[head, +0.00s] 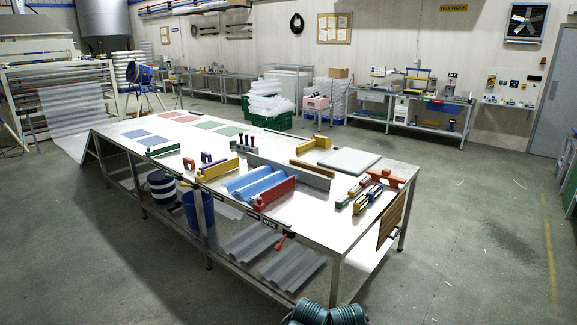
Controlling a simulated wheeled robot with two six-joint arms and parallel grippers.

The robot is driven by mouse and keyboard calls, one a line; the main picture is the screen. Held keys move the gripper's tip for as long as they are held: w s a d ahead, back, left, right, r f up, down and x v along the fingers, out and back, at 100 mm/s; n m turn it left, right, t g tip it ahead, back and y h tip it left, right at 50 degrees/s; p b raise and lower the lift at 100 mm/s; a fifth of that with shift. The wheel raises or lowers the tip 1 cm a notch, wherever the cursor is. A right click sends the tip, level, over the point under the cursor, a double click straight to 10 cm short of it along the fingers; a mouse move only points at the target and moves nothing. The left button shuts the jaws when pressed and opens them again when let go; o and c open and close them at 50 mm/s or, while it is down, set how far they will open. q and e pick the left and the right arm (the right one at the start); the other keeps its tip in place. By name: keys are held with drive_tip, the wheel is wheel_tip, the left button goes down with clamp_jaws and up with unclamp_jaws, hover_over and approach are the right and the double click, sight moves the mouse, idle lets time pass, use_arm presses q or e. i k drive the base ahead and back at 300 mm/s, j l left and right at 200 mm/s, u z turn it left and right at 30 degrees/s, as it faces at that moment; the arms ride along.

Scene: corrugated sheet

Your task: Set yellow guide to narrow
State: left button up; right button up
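A long metal table (300,208) runs across the middle of the head view. The yellow guide (217,169) is a low upright bar at the table's front edge, between a green bar (163,151) on the left and a red bar (277,193) on the right. Small dark plates (262,220) sit along the front edge near these bars; their markings are too small to read. I cannot tell which setting the yellow guide is at. Neither of my grippers is in view.
Blue corrugated sheet (248,182) lies behind the red bar. Another yellow piece (314,143) stands at the table's back. Several coloured tools (368,196) lie at the right end.

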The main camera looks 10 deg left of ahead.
sight(210, 172)
drive_tip(key=i+j+u, duration=0.25)
drive_tip(key=i+u, duration=0.75)
drive_tip(key=i+l+u, duration=0.1)
drive_tip(key=i+u, duration=0.4)
drive_tip(key=i+j+z, duration=0.15)
drive_tip(key=i, duration=1)
drive_tip(key=i+l+z, duration=0.1)
drive_tip(key=i+z, duration=0.95)
drive_tip(key=z, duration=0.55)
